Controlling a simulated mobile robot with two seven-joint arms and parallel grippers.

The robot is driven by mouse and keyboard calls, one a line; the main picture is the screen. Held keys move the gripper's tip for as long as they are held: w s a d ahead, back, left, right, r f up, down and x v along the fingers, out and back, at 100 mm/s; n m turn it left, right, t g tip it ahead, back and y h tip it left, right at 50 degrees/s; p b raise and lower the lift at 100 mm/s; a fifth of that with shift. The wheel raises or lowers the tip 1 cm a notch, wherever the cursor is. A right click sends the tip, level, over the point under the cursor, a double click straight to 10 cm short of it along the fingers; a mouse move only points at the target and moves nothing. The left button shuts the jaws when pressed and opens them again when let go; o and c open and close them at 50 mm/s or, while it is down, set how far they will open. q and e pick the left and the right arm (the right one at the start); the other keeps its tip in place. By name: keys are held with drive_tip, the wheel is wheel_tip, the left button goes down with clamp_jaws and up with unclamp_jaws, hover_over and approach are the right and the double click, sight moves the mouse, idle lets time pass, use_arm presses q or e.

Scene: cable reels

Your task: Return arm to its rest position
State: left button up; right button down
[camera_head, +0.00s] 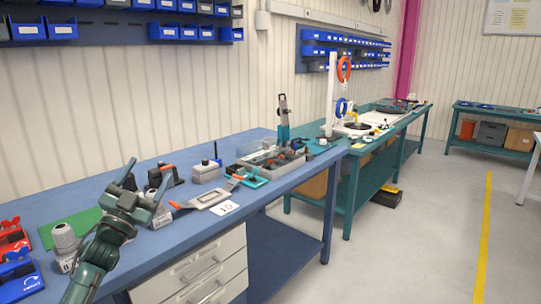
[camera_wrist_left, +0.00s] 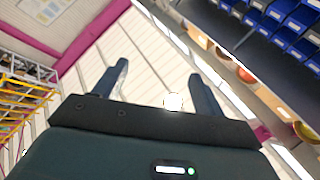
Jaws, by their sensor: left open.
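My left gripper (camera_head: 143,188) is raised over the left part of the blue workbench (camera_head: 150,226) in the head view. Its two fingers are spread apart with nothing between them. In the left wrist view the open fingers (camera_wrist_left: 160,88) point toward the white wall, with no object between them. My left arm comes in from the bottom left. My right gripper does not show in either view.
Blue bins (camera_head: 60,28) hang above. The floor at right is clear.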

use_arm(q)
drive_tip(key=w+a+f+n+g+y, duration=0.4)
drive_tip(key=a+f+n+g+y, duration=0.25)
drive_tip(key=f+n+y, duration=0.35)
drive_tip(key=s+d+f+m+h, duration=0.25)
drive_tip(key=s+d+f, duration=0.2)
drive_tip(key=f, duration=0.55)
drive_tip(key=s+d+f+m+g+h, duration=0.1)
drive_tip(key=s+d+f+g, duration=0.1)
drive_tip(key=s+d+f, duration=0.4)
drive_tip(key=s+d+f+g+h, duration=0.1)
drive_tip(key=s+d+f+g, duration=0.15)
drive_tip(key=s+f, duration=0.7)
drive_tip(key=s+d+f, duration=0.1)
drive_tip(key=s+d, duration=0.3)
drive_tip(key=s, duration=0.6)
drive_tip(key=s+d+f+g+h, duration=0.1)
drive_tip(key=s+d, duration=0.2)
drive_tip(key=s, duration=0.7)
drive_tip(key=shift+d+n+g, duration=0.3)
drive_tip(key=shift+d+n, duration=0.05)
drive_tip(key=shift+d, duration=0.05)
